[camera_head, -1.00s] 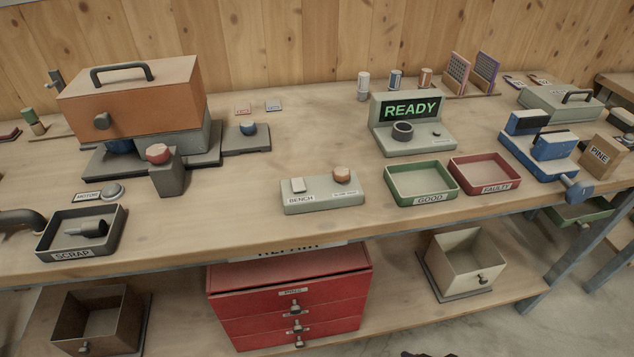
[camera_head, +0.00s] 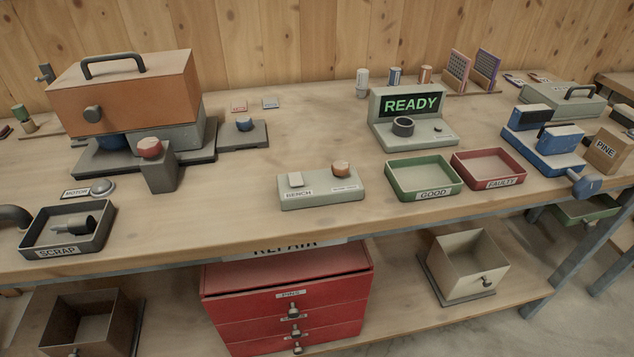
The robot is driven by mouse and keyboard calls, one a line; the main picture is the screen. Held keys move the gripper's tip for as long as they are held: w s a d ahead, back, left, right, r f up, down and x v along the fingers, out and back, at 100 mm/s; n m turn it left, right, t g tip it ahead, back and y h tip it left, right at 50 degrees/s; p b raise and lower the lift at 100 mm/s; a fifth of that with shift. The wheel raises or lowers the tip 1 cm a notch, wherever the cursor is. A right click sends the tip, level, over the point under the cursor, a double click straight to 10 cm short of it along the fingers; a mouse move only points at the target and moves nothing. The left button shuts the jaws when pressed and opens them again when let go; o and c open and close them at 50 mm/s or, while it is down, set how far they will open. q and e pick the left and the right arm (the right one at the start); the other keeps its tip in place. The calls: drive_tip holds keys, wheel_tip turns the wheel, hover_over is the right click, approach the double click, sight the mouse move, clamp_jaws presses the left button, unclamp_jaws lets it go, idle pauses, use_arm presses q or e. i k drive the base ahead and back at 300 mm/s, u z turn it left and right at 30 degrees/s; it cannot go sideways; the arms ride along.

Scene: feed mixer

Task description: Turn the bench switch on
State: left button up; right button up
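The bench switch is a pale rocker (camera_head: 296,179) on the left of a grey-green box (camera_head: 320,193), above a label reading BENCH. An orange-topped knob (camera_head: 341,168) sits on the right of the same box, above a second label too small to read. The box stands near the front edge of the workbench (camera_head: 250,215), left of the green tray. I cannot make out whether the rocker is on or off. Neither of my grippers shows in the head view.
A grey unit with a READY screen (camera_head: 411,104) stands behind the green GOOD tray (camera_head: 424,179) and red FAULTY tray (camera_head: 488,168). An orange-topped machine (camera_head: 125,93) and the SCRAP tray (camera_head: 65,229) are left. Bare bench surrounds the switch box. Red drawers (camera_head: 288,295) sit below.

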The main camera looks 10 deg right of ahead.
sight(295, 180)
drive_tip(key=z, duration=0.8)
drive_tip(key=k, duration=0.9)
drive_tip(key=u, duration=1.3)
drive_tip(key=i, duration=0.5)
